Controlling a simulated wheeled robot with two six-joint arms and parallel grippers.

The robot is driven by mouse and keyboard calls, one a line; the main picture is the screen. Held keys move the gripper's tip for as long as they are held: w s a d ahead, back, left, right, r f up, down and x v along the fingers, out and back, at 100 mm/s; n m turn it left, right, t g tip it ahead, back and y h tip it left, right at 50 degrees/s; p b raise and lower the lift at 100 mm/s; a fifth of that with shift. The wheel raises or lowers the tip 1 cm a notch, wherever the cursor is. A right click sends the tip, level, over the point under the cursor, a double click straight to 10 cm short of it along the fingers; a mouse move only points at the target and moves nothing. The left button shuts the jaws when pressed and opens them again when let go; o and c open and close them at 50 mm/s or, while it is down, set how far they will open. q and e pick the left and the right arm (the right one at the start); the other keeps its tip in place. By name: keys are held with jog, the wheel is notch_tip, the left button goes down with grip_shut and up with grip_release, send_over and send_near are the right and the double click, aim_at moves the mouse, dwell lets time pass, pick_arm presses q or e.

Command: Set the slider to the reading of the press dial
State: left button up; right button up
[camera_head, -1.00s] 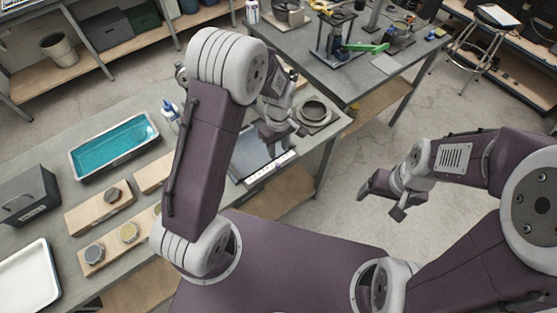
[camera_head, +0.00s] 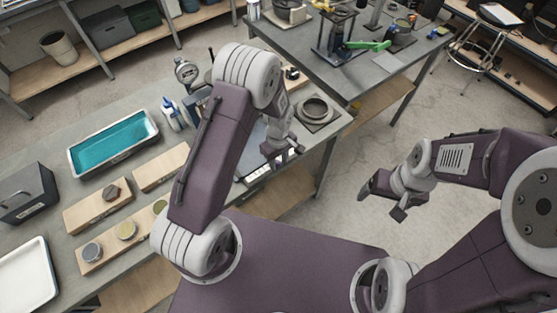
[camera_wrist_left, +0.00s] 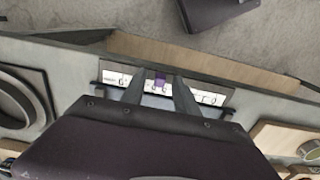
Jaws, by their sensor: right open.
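The slider's white lettered scale strip (camera_wrist_left: 205,97) lies along the table's edge in the left wrist view. My left gripper (camera_wrist_left: 158,84) is open, with one fingertip on each side of the knob and gaps visible; contact cannot be told. In the head view my left gripper (camera_head: 282,157) is over the strip (camera_head: 256,173) and hides part of it. The round press dial (camera_head: 187,72) stands behind my left arm; its reading is too small to tell. My right gripper (camera_head: 383,197) is open and empty over the floor.
A round metal dish (camera_head: 315,110) sits beyond the left gripper. A second table (camera_head: 350,75) stands behind.

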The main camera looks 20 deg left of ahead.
pick_arm(q)
grip_shut()
dwell(1.4)
